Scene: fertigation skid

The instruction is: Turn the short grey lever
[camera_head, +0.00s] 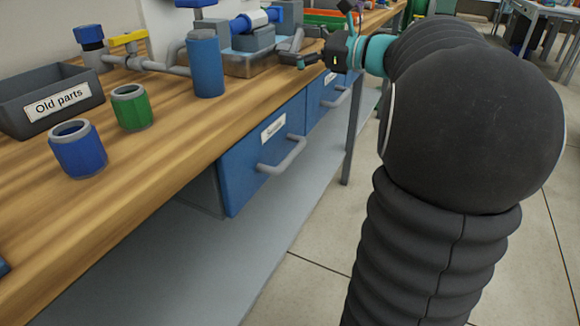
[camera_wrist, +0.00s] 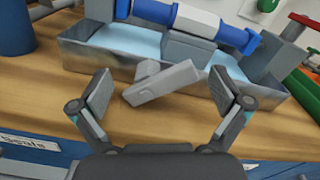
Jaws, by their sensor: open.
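The short grey lever (camera_wrist: 162,82) shows in the middle of the wrist view, slightly slanted, in front of a shallow metal tray (camera_wrist: 100,66). My gripper (camera_wrist: 161,92) is open, with one finger left of the lever and one right of it. Gaps show on both sides, and I see no contact. In the head view my gripper (camera_head: 308,54) is small and dark at the bench's front edge beside the tray, and it partly hides the lever area there.
A pipe with blue collars (camera_wrist: 193,19) and a grey block lie over the tray. A blue cylinder (camera_head: 206,66) stands left of it. A yellow-handled valve (camera_head: 127,40), an "Old parts" bin (camera_head: 50,98), a green cup (camera_head: 132,107) and a blue cup (camera_head: 78,150) are further left. Drawers (camera_head: 262,152) hang below.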

